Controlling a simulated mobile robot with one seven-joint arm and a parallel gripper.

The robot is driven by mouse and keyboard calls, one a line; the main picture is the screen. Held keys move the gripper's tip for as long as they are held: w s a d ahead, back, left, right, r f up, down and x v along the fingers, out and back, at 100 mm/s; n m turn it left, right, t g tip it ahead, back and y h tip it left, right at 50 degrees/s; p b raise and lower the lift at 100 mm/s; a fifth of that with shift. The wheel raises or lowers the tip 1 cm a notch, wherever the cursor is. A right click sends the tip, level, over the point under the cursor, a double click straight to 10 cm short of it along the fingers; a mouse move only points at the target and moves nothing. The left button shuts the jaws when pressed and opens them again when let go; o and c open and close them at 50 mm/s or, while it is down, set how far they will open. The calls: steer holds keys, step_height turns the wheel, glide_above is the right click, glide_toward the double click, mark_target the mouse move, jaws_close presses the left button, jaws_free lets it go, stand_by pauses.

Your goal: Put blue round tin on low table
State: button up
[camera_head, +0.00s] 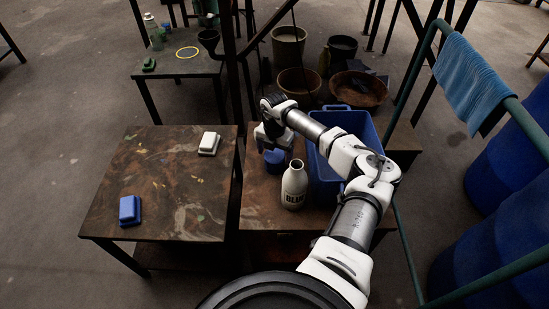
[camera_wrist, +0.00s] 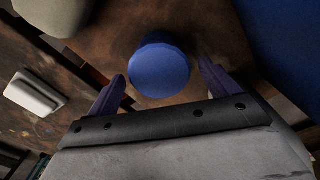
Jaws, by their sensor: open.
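The blue round tin (camera_head: 275,161) stands on the brown right-hand table (camera_head: 258,203), left of a blue crate. My gripper (camera_head: 270,140) is above it and partly hides it from the body camera. In the wrist view the tin (camera_wrist: 159,66) lies between my two open fingers (camera_wrist: 161,74), with space on either side and no visible contact. A mottled brown table (camera_head: 165,180) stands directly to the left; I cannot tell for certain which table is the low one.
A white bottle (camera_head: 294,186) stands close in front of the tin, and the blue crate (camera_head: 323,185) to its right. The left table holds a white block (camera_head: 209,143) and a blue block (camera_head: 130,210), with clear room between them. Metal posts rise behind.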

mark_target(275, 155)
step_height(275, 155, up, 9)
stand_by(0.3)
